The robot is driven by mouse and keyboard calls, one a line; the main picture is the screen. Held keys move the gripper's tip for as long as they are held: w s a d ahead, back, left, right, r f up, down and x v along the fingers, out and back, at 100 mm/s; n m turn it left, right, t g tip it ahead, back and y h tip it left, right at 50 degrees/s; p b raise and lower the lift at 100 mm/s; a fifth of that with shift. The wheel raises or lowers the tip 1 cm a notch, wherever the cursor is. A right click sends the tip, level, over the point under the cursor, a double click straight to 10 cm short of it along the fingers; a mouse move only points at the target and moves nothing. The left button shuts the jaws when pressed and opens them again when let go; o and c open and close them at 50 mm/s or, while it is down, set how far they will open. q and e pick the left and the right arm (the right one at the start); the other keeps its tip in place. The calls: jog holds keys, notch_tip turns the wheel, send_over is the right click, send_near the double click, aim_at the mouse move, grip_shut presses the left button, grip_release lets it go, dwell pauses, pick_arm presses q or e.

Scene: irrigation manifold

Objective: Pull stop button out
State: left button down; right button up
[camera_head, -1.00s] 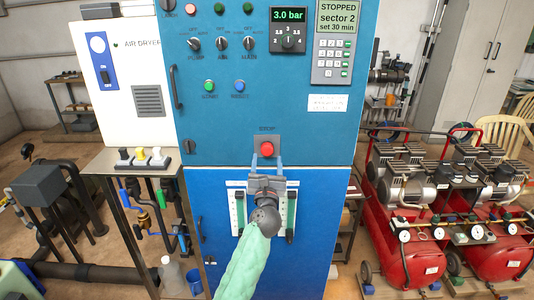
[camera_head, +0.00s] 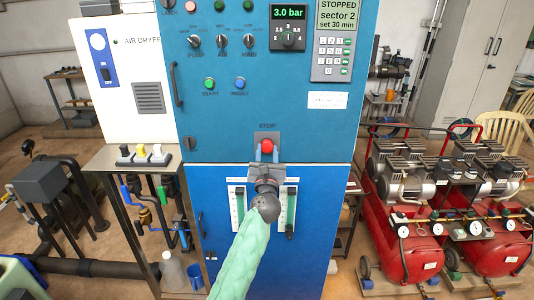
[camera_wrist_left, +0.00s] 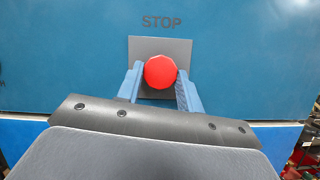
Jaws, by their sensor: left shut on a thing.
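The red stop button (camera_head: 267,146) sits on a grey square plate on the blue cabinet front, under the label STOP. It also shows in the left wrist view (camera_wrist_left: 160,72), in front of its grey plate (camera_wrist_left: 180,48). My left gripper (camera_head: 267,150) comes up from below, and its two blue fingers stand at the left and right sides of the button. In the wrist view the left gripper (camera_wrist_left: 160,80) is shut on the red button. How far the button stands out from its plate cannot be told. My right gripper is not in view.
The blue cabinet (camera_head: 225,125) carries knobs, lamps, a 3.0 bar gauge (camera_head: 288,27) and a keypad panel (camera_head: 333,42) reading STOPPED sector 2. Two flow gauges (camera_head: 289,210) are partly behind my wrist. Red compressors (camera_head: 400,230) stand at the right, a small valve table (camera_head: 130,160) at the left.

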pick_arm(q)
jog(key=shift+s+p, duration=0.3)
jog(key=shift+s, duration=0.05)
jog(key=shift+s+f, duration=0.15)
jog(key=c, duration=1.1)
grip_release()
jog(key=shift+s, duration=0.1)
jog(key=shift+o, duration=1)
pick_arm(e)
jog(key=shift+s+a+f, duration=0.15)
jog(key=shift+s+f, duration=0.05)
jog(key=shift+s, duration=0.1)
pick_arm(q)
jog(key=shift+s+f, duration=0.1)
jog(key=shift+s, duration=0.15)
jog(key=b+v, duration=0.2)
jog(key=v, duration=0.5)
jog(key=shift+s+b, duration=0.15)
jog(key=shift+b, duration=0.2)
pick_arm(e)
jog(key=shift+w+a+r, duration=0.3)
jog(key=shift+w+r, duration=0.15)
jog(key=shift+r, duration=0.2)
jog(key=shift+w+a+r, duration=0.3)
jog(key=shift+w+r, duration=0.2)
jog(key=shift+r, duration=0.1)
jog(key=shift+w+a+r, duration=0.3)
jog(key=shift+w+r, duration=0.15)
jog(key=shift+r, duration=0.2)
